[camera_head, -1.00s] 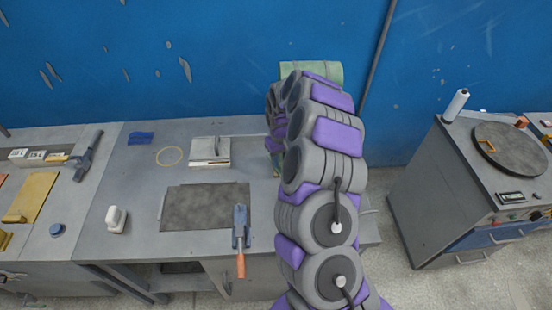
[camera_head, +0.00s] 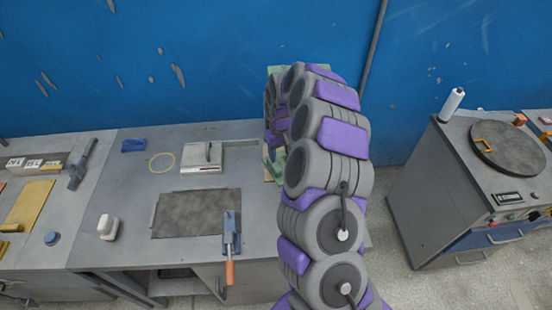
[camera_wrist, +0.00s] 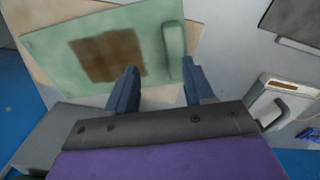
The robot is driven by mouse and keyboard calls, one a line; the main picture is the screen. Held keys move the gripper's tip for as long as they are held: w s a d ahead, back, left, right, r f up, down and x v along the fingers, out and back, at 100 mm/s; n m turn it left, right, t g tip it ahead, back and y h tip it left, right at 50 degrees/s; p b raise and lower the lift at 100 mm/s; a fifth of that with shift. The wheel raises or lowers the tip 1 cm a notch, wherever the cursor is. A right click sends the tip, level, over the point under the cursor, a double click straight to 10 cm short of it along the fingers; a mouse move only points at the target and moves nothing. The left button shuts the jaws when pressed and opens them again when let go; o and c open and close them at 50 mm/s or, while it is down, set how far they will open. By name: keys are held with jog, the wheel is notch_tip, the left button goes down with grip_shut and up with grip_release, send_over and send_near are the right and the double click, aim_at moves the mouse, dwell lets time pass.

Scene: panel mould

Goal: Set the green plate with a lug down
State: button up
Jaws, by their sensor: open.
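The green plate (camera_wrist: 60,48) lies flat on a tan sheet (camera_wrist: 18,12) in the wrist view. A brown patch (camera_wrist: 107,55) marks its face, and its raised green lug (camera_wrist: 174,52) stands near its right edge. My gripper (camera_wrist: 161,75) is open over the plate, with the lug between the fingertips, closer to the right finger. I see clear space on the left side of the lug; contact on the right cannot be told. In the head view my arm hides the gripper and most of the plate; a green part (camera_head: 275,166) shows beside the arm on the bench.
A separate cabinet (camera_head: 440,190) stands right, across a floor gap.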

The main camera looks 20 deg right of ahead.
jog(key=a+r+p, duration=0.1)
jog(key=a+r, duration=0.2)
jog(key=r, duration=0.5)
jog(key=s+a+r+n, duration=0.1)
jog(key=s+a+r, duration=0.4)
jog(key=s, duration=0.4)
jog(key=s+a+r, duration=0.4)
jog(key=s+r, duration=0.3)
jog(key=s, duration=0.1)
jog(key=s+d+r+m+g, duration=0.1)
jog(key=s+d+m, duration=0.1)
jog(key=s, duration=2.3)
jog(key=shift+s+m+g, duration=0.15)
jog(key=shift+m+g, duration=0.15)
jog(key=shift+g, duration=0.1)
jog(key=shift+a, duration=0.55)
